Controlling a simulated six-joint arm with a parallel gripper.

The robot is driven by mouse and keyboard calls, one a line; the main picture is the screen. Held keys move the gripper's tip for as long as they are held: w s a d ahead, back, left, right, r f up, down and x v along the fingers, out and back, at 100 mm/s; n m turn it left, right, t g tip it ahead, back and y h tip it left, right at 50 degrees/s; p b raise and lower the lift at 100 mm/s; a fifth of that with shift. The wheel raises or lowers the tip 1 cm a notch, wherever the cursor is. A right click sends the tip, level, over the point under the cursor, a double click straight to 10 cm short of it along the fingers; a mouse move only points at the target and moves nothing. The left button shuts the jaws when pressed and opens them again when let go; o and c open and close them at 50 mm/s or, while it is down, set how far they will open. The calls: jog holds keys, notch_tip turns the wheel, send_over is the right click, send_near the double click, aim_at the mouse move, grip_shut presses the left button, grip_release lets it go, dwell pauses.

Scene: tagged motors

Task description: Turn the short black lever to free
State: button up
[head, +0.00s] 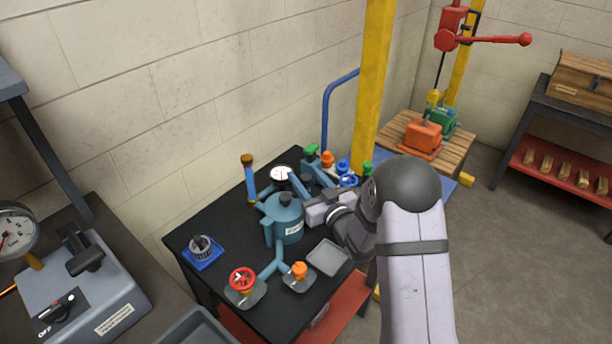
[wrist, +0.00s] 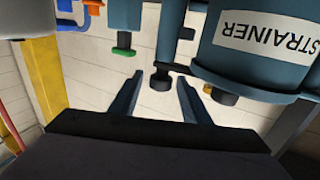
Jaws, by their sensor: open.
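My gripper (wrist: 158,98) is open, with its two dark fingers apart in the wrist view. Between and beyond the fingers is a dark blue-grey pipe with a black round end (wrist: 161,82); I cannot tell whether they touch. In the head view my gripper (head: 318,208) is just right of the teal strainer tank (head: 286,222), its fingertips unclear. The tank also shows at the right of the wrist view with an upside-down STRAINER label (wrist: 268,32). A black lever-like handle (head: 85,262) stands on the grey box at left. I cannot tell which part is the short black lever.
The black table (head: 190,225) holds a red handwheel (head: 242,279), an orange knob (head: 299,269), a gauge (head: 281,173) and a metal tray (head: 328,257). A yellow post (head: 373,80) stands behind. Orange (head: 423,138) and green (head: 443,121) motors sit on a pallet at the back right.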

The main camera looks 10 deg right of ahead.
jog(key=c, duration=1)
jog(key=shift+c, duration=0.2)
jog(key=shift+a+h+b, duration=0.1)
jog(key=shift+h+b, duration=0.2)
jog(key=shift+m+t+h+b, duration=0.5)
jog(key=shift+m+h+b, duration=0.35)
jog(key=shift+h, duration=0.35)
jog(key=shift+r+m+h+b, duration=0.1)
jog(key=shift+m+h+b, duration=0.7)
jog(key=shift+m+h, duration=0.85)
jog(key=shift+n+h, duration=0.25)
jog(key=shift+n, duration=0.05)
jog(key=o, duration=1)
